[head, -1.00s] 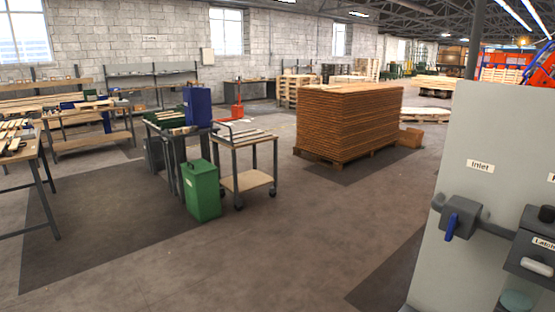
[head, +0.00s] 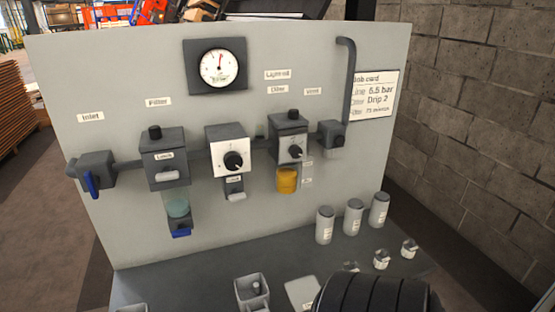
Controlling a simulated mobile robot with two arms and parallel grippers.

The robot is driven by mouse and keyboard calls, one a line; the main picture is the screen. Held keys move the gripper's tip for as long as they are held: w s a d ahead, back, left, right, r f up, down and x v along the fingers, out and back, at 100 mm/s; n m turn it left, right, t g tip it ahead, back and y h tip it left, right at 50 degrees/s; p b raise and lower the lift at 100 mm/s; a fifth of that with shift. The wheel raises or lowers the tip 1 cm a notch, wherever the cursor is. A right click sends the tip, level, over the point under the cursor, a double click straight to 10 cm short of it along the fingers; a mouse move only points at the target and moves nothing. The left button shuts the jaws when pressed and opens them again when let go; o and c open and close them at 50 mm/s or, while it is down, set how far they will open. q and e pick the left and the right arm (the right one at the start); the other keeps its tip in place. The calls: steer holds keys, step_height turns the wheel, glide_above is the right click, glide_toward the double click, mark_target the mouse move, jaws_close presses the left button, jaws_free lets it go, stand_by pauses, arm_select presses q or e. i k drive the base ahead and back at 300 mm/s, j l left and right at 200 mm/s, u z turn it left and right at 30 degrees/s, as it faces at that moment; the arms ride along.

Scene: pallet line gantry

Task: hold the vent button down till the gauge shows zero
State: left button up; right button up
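The round white gauge (head: 221,64) sits on a dark square plate high on the grey panel (head: 120,235). Its reddish needle appears to point nearly straight up, a little to the right. The numbers are too small to read. The grey vent block (head: 332,139) is at the right end of the row of units, below a label (head: 312,91) that seems to read "Vent". A dark bent pipe (head: 346,80) rises behind it. I cannot make out a separate button on the block. Neither gripper shows.
The inlet valve (head: 95,172) with a blue lever, filter (head: 164,157), knob unit (head: 229,150) and oiler (head: 290,140) line the panel. A job card (head: 374,96) hangs right. Several canisters and small parts stand on the shelf (head: 225,265) below. A ribbed black shape covers its front.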

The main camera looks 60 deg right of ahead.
mark_target(339, 140)
steer(key=z, duration=1.85)
